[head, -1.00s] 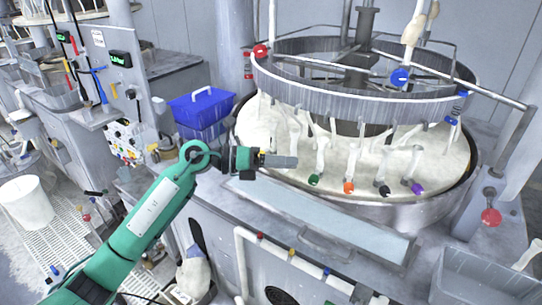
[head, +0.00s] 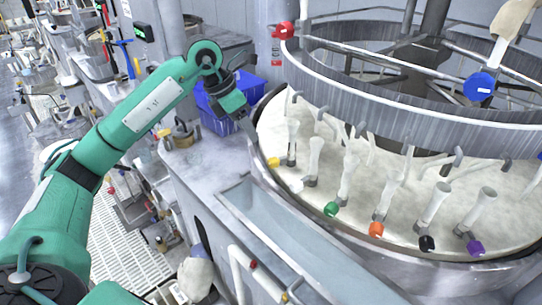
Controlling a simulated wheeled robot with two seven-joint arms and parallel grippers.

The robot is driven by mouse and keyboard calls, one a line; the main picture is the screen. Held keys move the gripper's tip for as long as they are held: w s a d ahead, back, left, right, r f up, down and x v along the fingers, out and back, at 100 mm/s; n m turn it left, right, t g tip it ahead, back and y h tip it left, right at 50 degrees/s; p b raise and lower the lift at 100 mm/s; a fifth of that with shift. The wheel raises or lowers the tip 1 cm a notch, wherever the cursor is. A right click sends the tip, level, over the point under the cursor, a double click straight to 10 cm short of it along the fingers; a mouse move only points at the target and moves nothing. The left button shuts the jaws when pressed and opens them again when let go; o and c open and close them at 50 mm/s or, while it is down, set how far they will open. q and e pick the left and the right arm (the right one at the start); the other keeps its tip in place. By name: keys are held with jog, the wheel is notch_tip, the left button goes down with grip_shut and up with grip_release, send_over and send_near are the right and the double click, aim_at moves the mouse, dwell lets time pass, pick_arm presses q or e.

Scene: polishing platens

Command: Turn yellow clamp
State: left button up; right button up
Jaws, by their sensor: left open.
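The yellow clamp (head: 273,162) has a small yellow knob at the left rim of the polishing platen (head: 300,120). A grey, upright stem stands beside the knob. My left gripper (head: 249,128) is just up and left of the yellow clamp, apart from it in the picture, pointing down toward the platen's rim. It is open, and nothing shows in its fingers, though they appear small and nearly edge-on. My right gripper is not in view.
White (head: 296,187), green (head: 331,209), orange (head: 376,229), black (head: 427,243) and purple (head: 475,247) clamps follow along the near rim. A grey ring (head: 390,110) hangs above the platen. A blue bin (head: 222,118) stands behind my gripper. A trough (head: 270,225) runs in front.

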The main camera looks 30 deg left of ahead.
aim_at(269, 164)
pick_arm(q)
jog(key=p+x, duration=0.3)
jog(key=x, duration=0.8)
jog(key=shift+w+d, duration=0.1)
jog(key=shift+w, duration=0.05)
jog(key=shift+w+d+f, duration=0.1)
jog(key=shift+d+f, duration=0.05)
jog(key=shift+f, duration=0.3)
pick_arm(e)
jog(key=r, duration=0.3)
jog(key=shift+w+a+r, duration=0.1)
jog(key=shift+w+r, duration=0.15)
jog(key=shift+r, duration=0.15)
pick_arm(q)
jog(key=c, duration=1)
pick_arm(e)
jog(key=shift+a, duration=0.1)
